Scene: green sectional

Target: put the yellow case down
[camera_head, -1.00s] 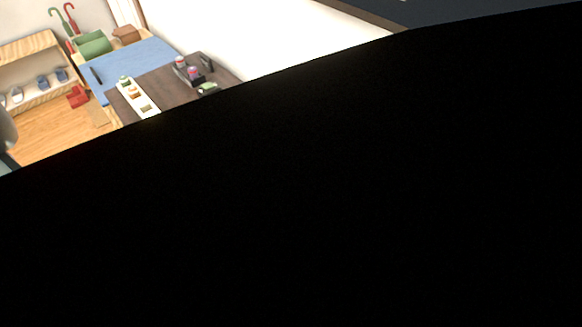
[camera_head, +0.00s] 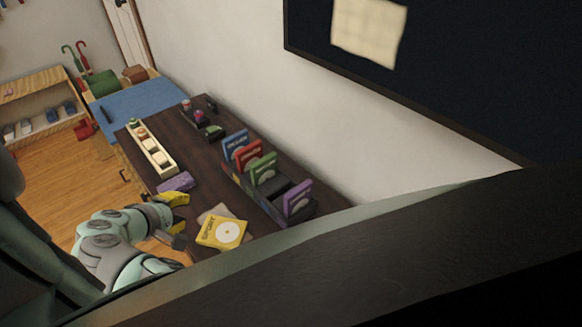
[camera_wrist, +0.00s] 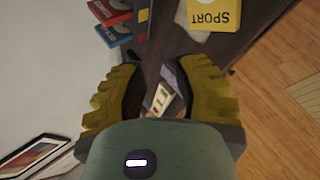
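The yellow case (camera_head: 222,232), marked SPORT with a white disc, lies flat near the front edge of the dark table, partly over a beige flat piece (camera_head: 216,212). My gripper (camera_head: 178,220) is just left of the case, its yellow fingers spread apart. In the wrist view my gripper (camera_wrist: 160,82) is open with nothing held between its fingers. The yellow case (camera_wrist: 213,15) shows at the top of that view, beyond the fingertips and apart from them; its upper part is cut off.
On the dark table (camera_head: 165,105), a rack (camera_head: 262,205) holds several coloured cases at the right. A purple case (camera_head: 176,182) and a long white tray (camera_head: 152,148) lie to the left. A wall stands behind; a dark surface (camera_head: 420,245) covers the lower right.

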